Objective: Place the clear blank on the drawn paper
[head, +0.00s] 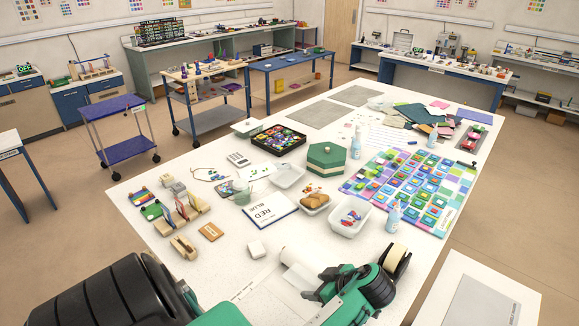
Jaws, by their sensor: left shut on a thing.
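My left gripper (306,286) is low over the front of the white table, at the end of my green and black arm. It is shut on a pale, see-through piece, which looks like the clear blank; its outline hardly shows against the white tabletop. A pale sheet with faint drawn marks (246,290) lies at the front edge, partly hidden by my arm; I cannot tell for sure that it is the drawn paper. My right gripper is not in view.
A tape roll (395,260) stands right of my gripper. A colourful glass sample board (450,215) covers the right side. Grey mats (305,113) lie at the far end.

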